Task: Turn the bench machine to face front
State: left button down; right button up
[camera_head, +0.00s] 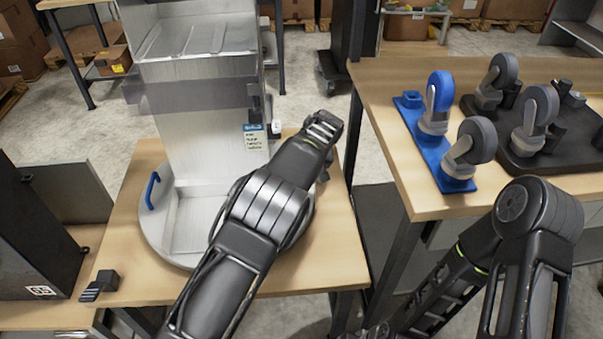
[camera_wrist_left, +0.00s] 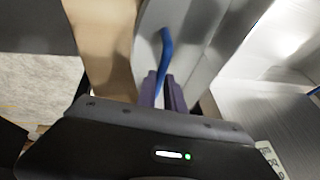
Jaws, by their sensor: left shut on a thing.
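The bench machine (camera_head: 190,95) is a tall pale metal column standing on a round grey turntable (camera_head: 160,232) on a wooden bench. A blue handle (camera_head: 152,190) stands at the turntable's left rim. My left arm crosses in front of the turntable, and its gripper is hidden at the right rim in the head view. In the left wrist view, my left gripper (camera_wrist_left: 163,85) is shut on a blue handle (camera_wrist_left: 166,48) on the grey rim. My right arm shows at the lower right, but its gripper is out of view.
A small label (camera_head: 256,138) is on the column's right side. A black cabinet (camera_head: 35,235) and a small black block (camera_head: 100,285) are at the left. A right-hand table (camera_head: 410,180) holds a blue plate (camera_head: 412,125) and several casters. Floor shows between the benches.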

pick_arm(q)
jog(key=shift+w, duration=0.15)
dwell(0.3)
jog(key=c, duration=1.5)
grip_release()
jog(key=shift+o, duration=0.2)
jog(key=shift+r, duration=0.1)
jog(key=v, duration=0.7)
jog(key=shift+d+r, duration=0.15)
jog(key=shift+r, duration=0.1)
jog(key=shift+f, duration=0.1)
